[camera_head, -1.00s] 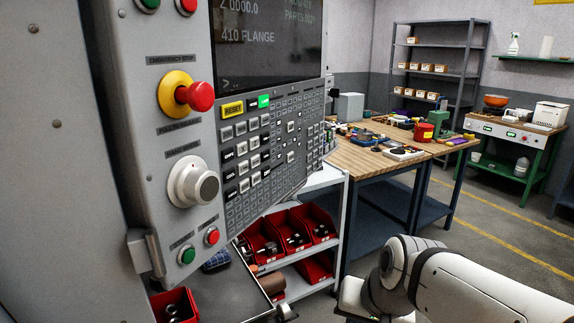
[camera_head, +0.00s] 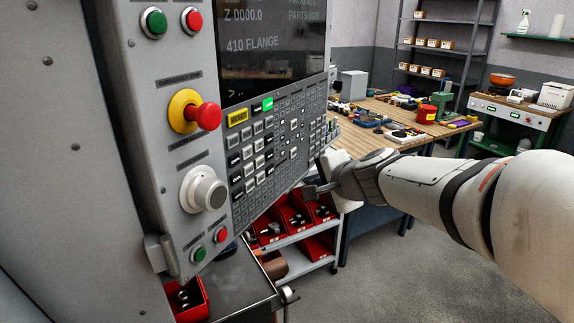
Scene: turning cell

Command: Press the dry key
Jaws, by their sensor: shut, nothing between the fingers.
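The machine's control panel (camera_head: 247,185) stands at the left, with a keypad of many small dark and white keys under the screen. One key at the top of the keypad glows green (camera_head: 268,104), beside a yellow key (camera_head: 238,118). The key labels are too small to read, so I cannot tell which one is the dry key. My gripper (camera_head: 308,191) is shut and empty, just right of the keypad's lower right part. It appears apart from the panel, though the exact gap is unclear.
A red emergency button (camera_head: 207,116) on a yellow base and a grey dial (camera_head: 208,194) stick out left of the keypad. Red bins (camera_head: 291,222) sit on a white cart below my gripper. A wooden workbench (camera_head: 408,109) with tools stands behind.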

